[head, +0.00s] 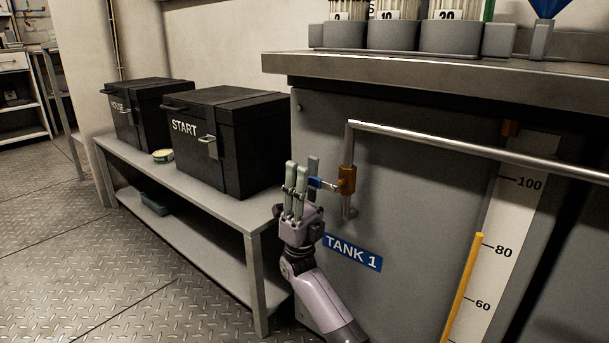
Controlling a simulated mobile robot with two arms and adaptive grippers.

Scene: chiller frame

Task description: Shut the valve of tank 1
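The valve of tank 1 (347,181) is a brass body on a grey pipe at the front of the tank cabinet. Its blue handle (324,184) sticks out level to the left, across the pipe. A blue TANK 1 label (352,252) is below it. My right gripper (300,172) points upward just left of the valve, its fingers close to the handle's left end. The fingers partly hide that end, and I cannot tell whether they touch it or how far apart they are. My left gripper is not in view.
The grey pipe (470,152) runs right from above the valve. A level scale (510,220) is on the right. A metal worktop (420,75) overhangs the cabinet. On the left, a bench (210,205) holds a black START box (232,150) and another black box (128,115).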

